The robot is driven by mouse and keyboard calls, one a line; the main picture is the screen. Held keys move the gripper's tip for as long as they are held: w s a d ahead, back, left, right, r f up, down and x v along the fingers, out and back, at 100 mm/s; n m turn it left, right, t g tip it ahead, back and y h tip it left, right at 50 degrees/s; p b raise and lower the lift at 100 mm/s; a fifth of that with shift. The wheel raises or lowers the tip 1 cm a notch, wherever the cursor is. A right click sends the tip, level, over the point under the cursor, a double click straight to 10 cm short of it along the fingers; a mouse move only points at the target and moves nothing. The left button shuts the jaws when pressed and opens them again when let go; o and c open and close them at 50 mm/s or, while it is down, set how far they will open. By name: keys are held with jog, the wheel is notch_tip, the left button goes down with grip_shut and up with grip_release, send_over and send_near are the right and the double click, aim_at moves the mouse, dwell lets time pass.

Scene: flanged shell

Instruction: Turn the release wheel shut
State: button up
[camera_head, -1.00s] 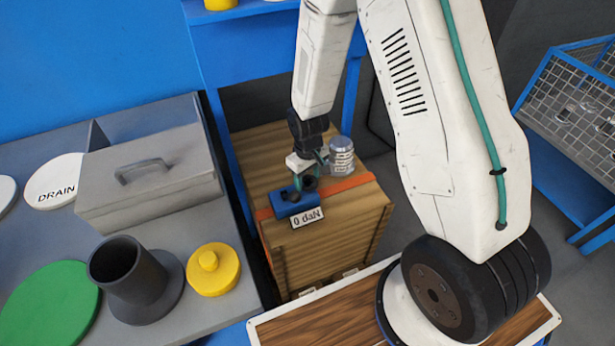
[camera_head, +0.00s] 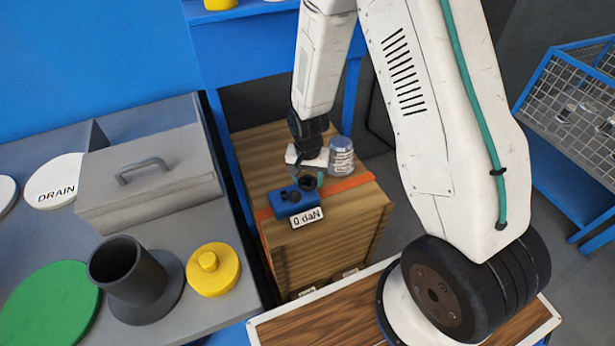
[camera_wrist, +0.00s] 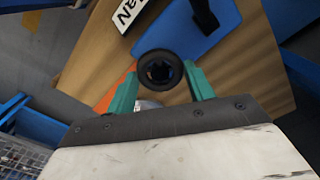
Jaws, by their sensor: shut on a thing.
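The release wheel is a small black ringed knob (camera_wrist: 160,70) with a dark lobed centre, in the middle of the wrist view. It stands beside a blue housing (camera_head: 291,200) on a wooden crate. My gripper (camera_wrist: 161,74) has one teal finger on each side of the wheel and is shut on it. In the head view my gripper (camera_head: 309,178) is over the right end of the housing and hides most of the wheel. A white tag (camera_head: 308,217) in front reads "0 daN".
An orange strap (camera_head: 349,184) crosses the wooden crate (camera_head: 330,239). A silver cylinder (camera_head: 341,158) stands close right of my gripper. A grey bench at left holds a grey handled box (camera_head: 150,180), a black flanged tube (camera_head: 130,272) and a yellow knobbed disc (camera_head: 213,269).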

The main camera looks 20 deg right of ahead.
aim_at(308, 181)
jog(key=shift+m, duration=0.6)
jog(key=o, duration=1)
notch_tip(308, 181, up, 8)
jog(key=shift+f, duration=0.1)
dwell(0.3)
